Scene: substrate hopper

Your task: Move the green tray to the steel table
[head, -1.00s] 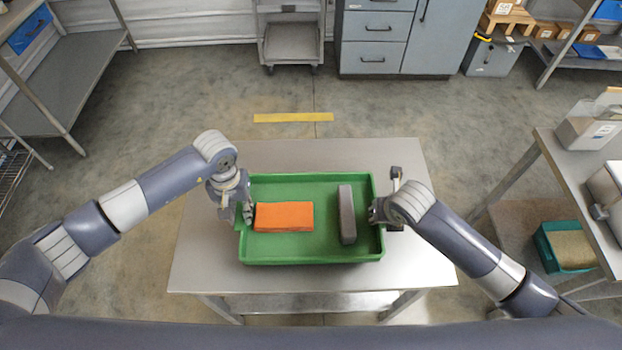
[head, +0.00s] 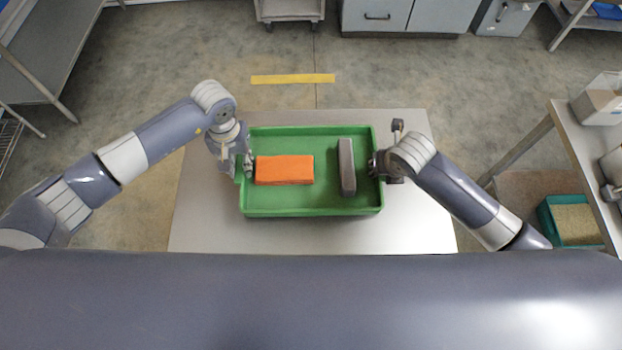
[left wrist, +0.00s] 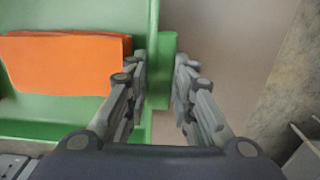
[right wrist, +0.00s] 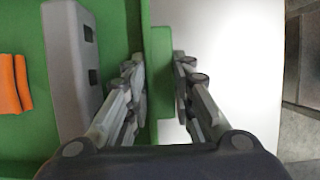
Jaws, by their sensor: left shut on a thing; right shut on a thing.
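The green tray (head: 310,210) is over the light steel-topped table (head: 300,236) in front of me, close to its far edge. I cannot tell whether it rests on the top or hangs just above. An orange block (head: 284,170) lies in its left part and a grey block with slots (head: 347,168) in its right part. My left gripper (head: 243,165) is shut on the tray's left side; the left wrist view shows the green rim (left wrist: 160,75) between its fingers. My right gripper (head: 377,165) is shut on the right side, with the rim (right wrist: 160,70) between its fingers.
A side table (head: 575,150) with containers stands at the right, with a teal bin (head: 572,222) below it. Grey shelving (head: 45,70) stands at the far left. A cart (head: 290,10) and grey cabinets (head: 400,15) are at the back. The floor beyond the table is clear.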

